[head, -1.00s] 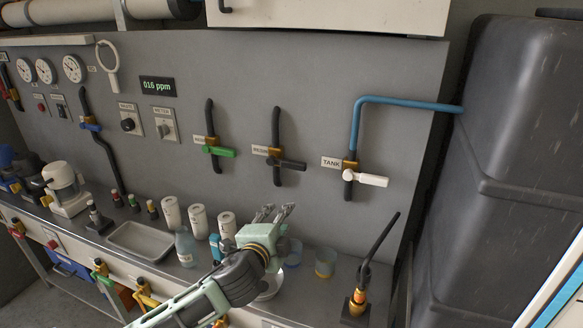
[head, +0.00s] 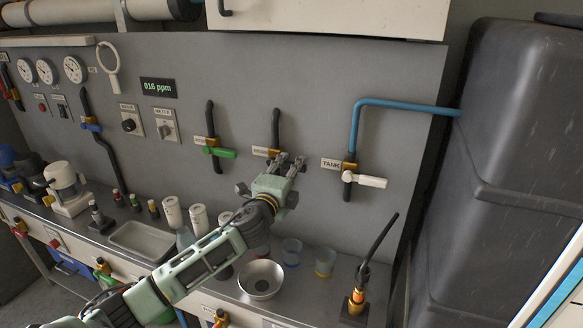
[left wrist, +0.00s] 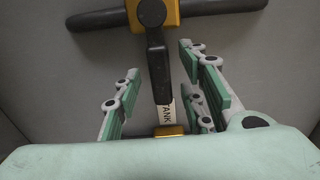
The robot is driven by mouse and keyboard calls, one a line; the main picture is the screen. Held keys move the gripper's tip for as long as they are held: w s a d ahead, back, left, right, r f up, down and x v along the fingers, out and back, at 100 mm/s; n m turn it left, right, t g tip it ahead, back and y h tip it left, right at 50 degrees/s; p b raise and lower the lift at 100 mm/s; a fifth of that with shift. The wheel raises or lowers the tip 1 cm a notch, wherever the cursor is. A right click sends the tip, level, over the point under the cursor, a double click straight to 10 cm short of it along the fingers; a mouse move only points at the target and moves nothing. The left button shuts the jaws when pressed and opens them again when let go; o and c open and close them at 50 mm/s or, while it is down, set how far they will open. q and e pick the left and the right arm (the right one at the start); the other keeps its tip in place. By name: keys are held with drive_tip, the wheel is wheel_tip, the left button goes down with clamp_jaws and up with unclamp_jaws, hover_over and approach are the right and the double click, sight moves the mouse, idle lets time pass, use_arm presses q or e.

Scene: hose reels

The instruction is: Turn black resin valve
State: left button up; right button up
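The black resin valve (head: 272,154) sits on a black pipe on the grey wall panel, beside a small label. Its black lever is mostly hidden behind my left gripper (head: 288,161) in the head view. In the left wrist view the black lever (left wrist: 158,65) runs out from the brass valve body (left wrist: 168,12). It lies between the spread fingers of my left gripper (left wrist: 163,92), with a gap on each side. The gripper is open and not clamped on it. My right gripper is in neither view.
A green-handled valve (head: 219,152) is left of the resin valve, and a white-handled tank valve (head: 364,180) is right. Below, the counter holds a metal bowl (head: 261,279), cups (head: 325,262) and white canisters (head: 172,211). A large dark tank (head: 525,160) stands at right.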

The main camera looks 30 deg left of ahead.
use_arm(q)
drive_tip(key=shift+w, duration=0.3)
drive_tip(key=shift+c, duration=0.7)
clamp_jaws()
